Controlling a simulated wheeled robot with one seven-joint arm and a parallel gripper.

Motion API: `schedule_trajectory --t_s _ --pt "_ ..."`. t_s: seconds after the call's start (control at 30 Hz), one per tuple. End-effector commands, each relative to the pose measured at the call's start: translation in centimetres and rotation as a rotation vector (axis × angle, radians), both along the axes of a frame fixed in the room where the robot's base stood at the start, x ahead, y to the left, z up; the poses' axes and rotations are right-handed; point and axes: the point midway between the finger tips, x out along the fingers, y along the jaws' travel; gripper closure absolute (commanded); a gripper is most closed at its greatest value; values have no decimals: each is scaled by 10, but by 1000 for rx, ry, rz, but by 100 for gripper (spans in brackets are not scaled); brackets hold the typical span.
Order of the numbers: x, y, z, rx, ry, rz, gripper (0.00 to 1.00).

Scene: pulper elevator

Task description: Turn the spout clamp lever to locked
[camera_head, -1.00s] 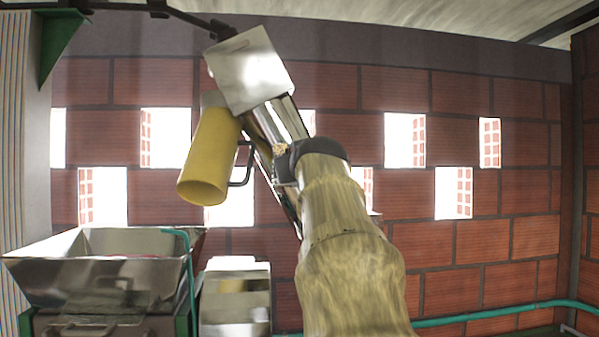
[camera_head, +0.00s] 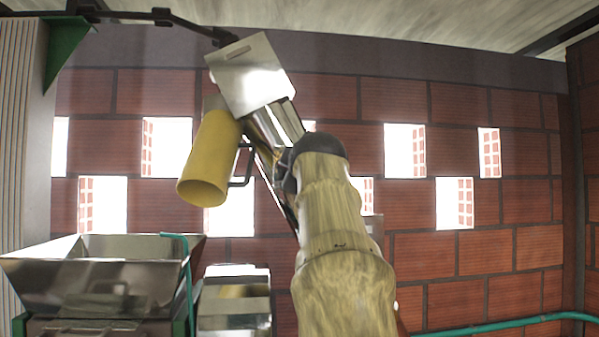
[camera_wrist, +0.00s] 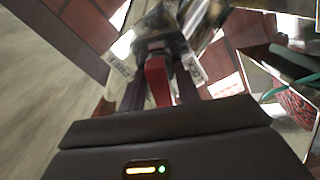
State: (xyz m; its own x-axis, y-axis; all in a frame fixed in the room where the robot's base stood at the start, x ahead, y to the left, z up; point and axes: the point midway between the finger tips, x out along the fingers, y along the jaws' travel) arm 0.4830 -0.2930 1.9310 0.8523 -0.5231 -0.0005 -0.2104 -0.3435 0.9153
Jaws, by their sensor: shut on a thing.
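A red lever (camera_wrist: 157,84) stands between the two dark fingers of my gripper (camera_wrist: 159,72) in the wrist view. The fingers are shut on it, and its far end meets a dark fitting just ahead. In the head view the yellow spout (camera_head: 207,160) hangs tilted, open end down, with a dark bracket (camera_head: 243,166) on its right side. It hangs from the metal head box (camera_head: 250,75) of the slanted elevator leg (camera_head: 275,125). My arm reaches up to this leg from below right. My fingers and the lever are hidden in the head view.
A metal hopper (camera_head: 90,275) stands below left of the spout, with a metal box (camera_head: 234,315) beside it. A green pipe (camera_head: 510,322) runs along the lower right. A brick wall (camera_head: 420,150) with bright openings is behind.

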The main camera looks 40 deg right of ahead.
Motion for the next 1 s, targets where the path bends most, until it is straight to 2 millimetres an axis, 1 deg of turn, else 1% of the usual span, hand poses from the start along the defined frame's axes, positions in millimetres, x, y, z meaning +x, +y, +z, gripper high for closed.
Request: schedule_trajectory --t_s 0.2,0.5,0.7,1.0 --pt "0 1 -2 -164 101 1 90" --pt "1 1 -3 -316 198 4 90" --pt "1 1 -4 -357 223 4 90" --pt "2 1 -5 -364 230 5 90"
